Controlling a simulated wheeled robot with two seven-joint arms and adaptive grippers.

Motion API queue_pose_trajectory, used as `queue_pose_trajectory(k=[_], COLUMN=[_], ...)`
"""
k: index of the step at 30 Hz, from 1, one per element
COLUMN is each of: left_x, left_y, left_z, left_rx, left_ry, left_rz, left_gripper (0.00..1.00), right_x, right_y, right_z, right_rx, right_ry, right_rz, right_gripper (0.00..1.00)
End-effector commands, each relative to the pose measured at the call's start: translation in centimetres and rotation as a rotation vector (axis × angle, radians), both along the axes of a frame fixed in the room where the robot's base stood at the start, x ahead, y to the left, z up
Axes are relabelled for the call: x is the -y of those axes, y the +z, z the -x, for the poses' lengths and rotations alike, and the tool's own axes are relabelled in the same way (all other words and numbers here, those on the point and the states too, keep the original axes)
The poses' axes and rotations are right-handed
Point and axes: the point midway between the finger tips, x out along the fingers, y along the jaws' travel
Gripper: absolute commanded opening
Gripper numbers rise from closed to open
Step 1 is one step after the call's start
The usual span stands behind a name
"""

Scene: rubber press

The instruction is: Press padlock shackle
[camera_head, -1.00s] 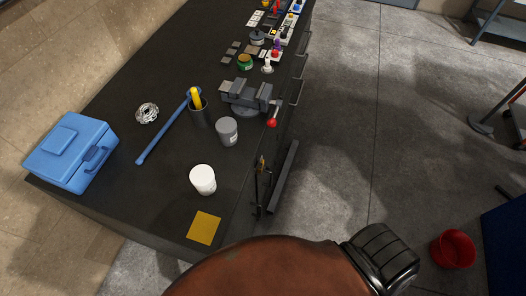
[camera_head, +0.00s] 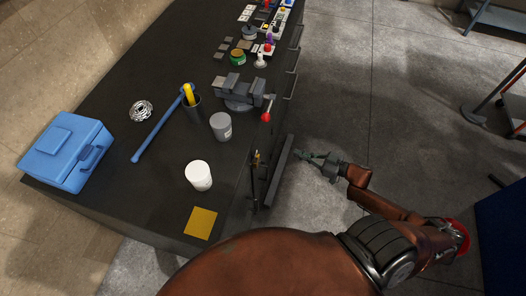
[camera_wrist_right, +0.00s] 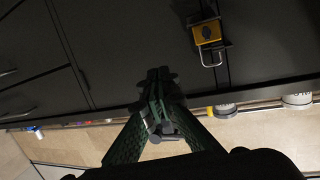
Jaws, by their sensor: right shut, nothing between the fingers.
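A yellow padlock (camera_wrist_right: 207,32) with a dark keyhole plate is on the dark cabinet front in the right wrist view. Its silver shackle (camera_wrist_right: 211,58) sticks out on the side toward the counter edge and looks raised out of the body. In the head view the padlock (camera_head: 256,157) is a small, partly hidden yellow patch at the counter's side. My right gripper (camera_head: 302,154) is shut and empty, apart from the padlock, out from the cabinet side. In the right wrist view its closed fingertips (camera_wrist_right: 157,76) lie left of the shackle. My left gripper is out of view.
The black counter (camera_head: 130,205) holds a blue toolbox (camera_head: 65,152), a white can (camera_head: 198,175), a grey can (camera_head: 220,126) and a vise (camera_head: 240,92) whose red-knobbed handle overhangs the edge.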

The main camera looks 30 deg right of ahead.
Motion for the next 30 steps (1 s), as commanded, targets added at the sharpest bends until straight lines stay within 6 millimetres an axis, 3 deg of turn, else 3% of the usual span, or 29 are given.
queue_pose_trajectory(k=[1,3,7,20,30], left_x=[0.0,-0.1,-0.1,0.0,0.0], left_y=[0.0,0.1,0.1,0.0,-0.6], left_z=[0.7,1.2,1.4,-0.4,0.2], left_rx=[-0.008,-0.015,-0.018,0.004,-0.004], left_ry=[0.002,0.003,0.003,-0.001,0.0], left_rz=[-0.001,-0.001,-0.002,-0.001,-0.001], left_gripper=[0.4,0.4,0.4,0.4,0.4], right_x=[-1.9,-4.0,-6.2,-6.8,-10.3], right_y=[2.9,5.9,8.8,9.3,9.0], right_z=[0.0,0.2,0.7,0.6,-3.4], right_rx=[0.027,0.051,0.071,0.076,0.079], right_ry=[0.071,0.148,0.227,0.24,0.24], right_rz=[-0.025,-0.061,-0.099,-0.107,-0.107], right_gripper=[0.0,0.0,0.0,0.0,0.0])
